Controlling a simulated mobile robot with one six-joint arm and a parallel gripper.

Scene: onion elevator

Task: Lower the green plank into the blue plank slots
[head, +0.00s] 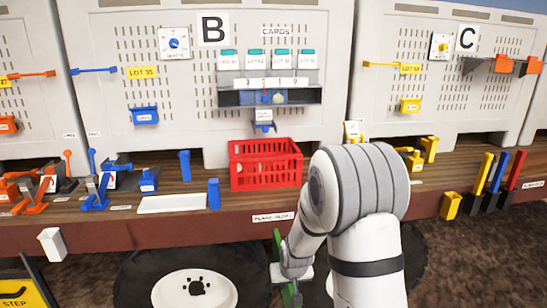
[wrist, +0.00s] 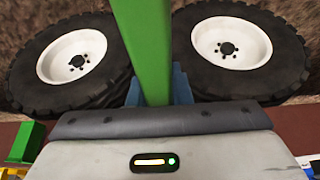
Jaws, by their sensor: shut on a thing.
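The green plank (head: 278,247) hangs below the front edge of the bench in the head view, beside the big wheels. My gripper (head: 288,276) is shut on it. In the wrist view, the plank (wrist: 147,45) runs from the top edge down to my gripper (wrist: 155,98), with bluish pieces on both sides. Two upright blue posts, one at the back (head: 185,165) and one in front (head: 213,194), stand on the bench by a white tray. I cannot tell for certain whether these are the blue plank slots. A plank slot label (head: 272,217) is on the bench edge.
A red crate (head: 266,180) and a white tray (head: 172,204) stand on the bench. Black holders with yellow, blue and red uprights (head: 494,176) are at the right. Two wheels with white hubs (wrist: 72,55) (wrist: 231,42) lie beyond the plank in the wrist view.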

